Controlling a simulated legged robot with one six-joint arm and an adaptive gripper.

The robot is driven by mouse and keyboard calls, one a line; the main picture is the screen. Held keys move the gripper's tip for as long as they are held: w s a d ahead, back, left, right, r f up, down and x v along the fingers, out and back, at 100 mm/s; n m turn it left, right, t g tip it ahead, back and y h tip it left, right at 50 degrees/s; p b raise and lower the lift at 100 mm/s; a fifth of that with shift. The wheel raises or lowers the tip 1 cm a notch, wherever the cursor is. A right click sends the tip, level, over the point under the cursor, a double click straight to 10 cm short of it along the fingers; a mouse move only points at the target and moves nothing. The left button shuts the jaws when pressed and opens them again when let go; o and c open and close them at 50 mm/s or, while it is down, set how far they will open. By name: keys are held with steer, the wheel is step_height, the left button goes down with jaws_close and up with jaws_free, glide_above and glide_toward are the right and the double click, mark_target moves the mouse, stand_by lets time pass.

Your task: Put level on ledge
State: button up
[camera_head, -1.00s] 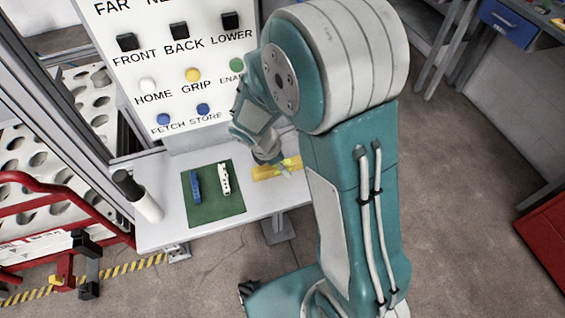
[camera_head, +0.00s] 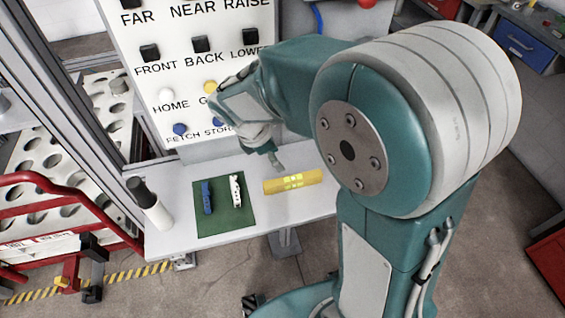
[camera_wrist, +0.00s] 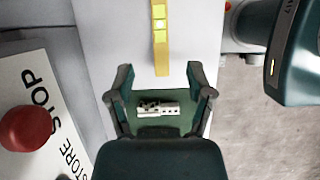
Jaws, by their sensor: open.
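The yellow level (camera_head: 293,181) lies flat on the grey ledge (camera_head: 318,209), to the right of the green mat. In the wrist view the level (camera_wrist: 161,42) runs away ahead of the fingers, outside the jaws. My gripper (camera_head: 275,163) is up and to the left of the level, apart from it. In the wrist view my gripper (camera_wrist: 160,92) has its fingers spread wide with nothing held between them. The mat and a white piece show beyond the gap.
The green mat (camera_head: 238,219) carries a blue piece (camera_head: 207,197) and the white piece (camera_head: 236,190). A white cylinder with a black top (camera_head: 150,204) stands at the ledge's left end. A labelled button panel (camera_head: 190,85) rises behind. A red button (camera_wrist: 27,128) sits left in the wrist view.

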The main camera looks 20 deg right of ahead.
steer(key=s+d+r+m+t+y, duration=0.2)
steer(key=s+r+m, duration=0.4)
steer(key=m, duration=0.3)
steer(key=s+d+r+m+t+y, duration=0.2)
steer(key=s+r+m+t, duration=0.1)
steer(key=s+r+m, duration=0.3)
steer(key=s+m, duration=0.2)
steer(key=m, duration=0.1)
steer(key=shift+s+d+t+y, duration=0.2)
steer(key=shift+s+t+y, duration=0.1)
steer(key=shift+s, duration=0.05)
